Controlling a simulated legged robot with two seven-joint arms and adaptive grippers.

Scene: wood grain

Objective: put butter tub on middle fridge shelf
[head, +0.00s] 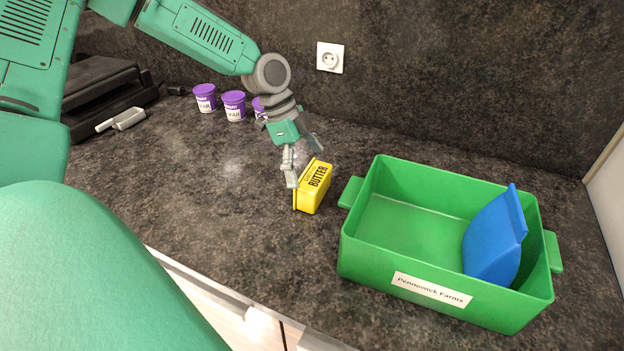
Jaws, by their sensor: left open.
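The yellow butter tub (314,188) stands on the dark counter, left of the green crate, with its "BUTTER" lettering showing. My left gripper (304,166) is open, just above and behind the butter tub. One finger comes down along the tub's left side and the other is over its far top edge. I cannot tell whether the fingers touch it. My right gripper is not in view. No fridge or fridge shelf shows.
A green crate (430,290) holding a blue packet (495,240) stands to the right. Purple-lidded tubs (234,106) stand at the back left near a black appliance (105,95). A wall socket (330,57) is behind. The counter left of the butter is clear.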

